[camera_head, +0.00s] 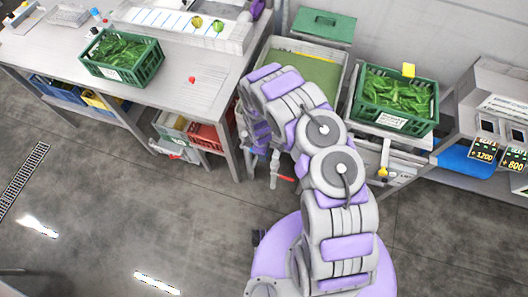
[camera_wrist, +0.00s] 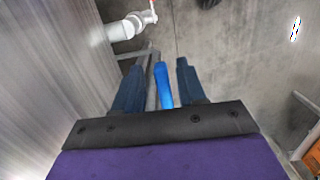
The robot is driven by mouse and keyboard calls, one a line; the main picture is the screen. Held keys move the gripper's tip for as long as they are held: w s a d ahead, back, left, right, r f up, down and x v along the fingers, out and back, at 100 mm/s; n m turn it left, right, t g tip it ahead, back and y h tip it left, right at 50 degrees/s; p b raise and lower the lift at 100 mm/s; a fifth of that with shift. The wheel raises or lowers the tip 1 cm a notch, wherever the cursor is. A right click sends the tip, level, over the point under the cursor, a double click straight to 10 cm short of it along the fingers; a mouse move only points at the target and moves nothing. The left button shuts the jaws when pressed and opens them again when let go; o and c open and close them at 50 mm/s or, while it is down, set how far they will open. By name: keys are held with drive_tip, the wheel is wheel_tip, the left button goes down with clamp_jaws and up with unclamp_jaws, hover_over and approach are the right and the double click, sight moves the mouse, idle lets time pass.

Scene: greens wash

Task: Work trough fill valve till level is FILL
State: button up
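The trough (camera_head: 344,78) stands at the back centre in the head view, with a flat green surface inside; I cannot read its level. In the wrist view a blue handle (camera_wrist: 163,84) lies between the two dark fingers of my gripper (camera_wrist: 160,82). The gripper is open, with a gap visible on each side of the handle. I cannot tell whether this handle is the fill valve. A pale pipe fitting (camera_wrist: 125,28) with a red tip is beyond the fingers; a fitting with a red lever (camera_head: 285,178) shows below the trough in the head view. My arm hides the fingers in the head view.
A steel table (camera_head: 190,100) at left carries a green crate of greens (camera_head: 122,75). Another green crate of greens (camera_head: 397,122) stands right of the trough. A green box (camera_head: 323,25) sits behind the trough. The floor at lower left is clear apart from a drain grate (camera_head: 22,178).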

drive_tip(key=shift+a+r, duration=0.1)
drive_tip(key=shift+a, duration=0.2)
wheel_tip(320, 180, up, 17)
drive_tip(key=a+p, duration=0.1)
drive_tip(key=shift+w+p, duration=0.35)
drive_tip(key=shift+p, duration=0.05)
drive_tip(key=shift+a, duration=0.1)
idle(0.4)
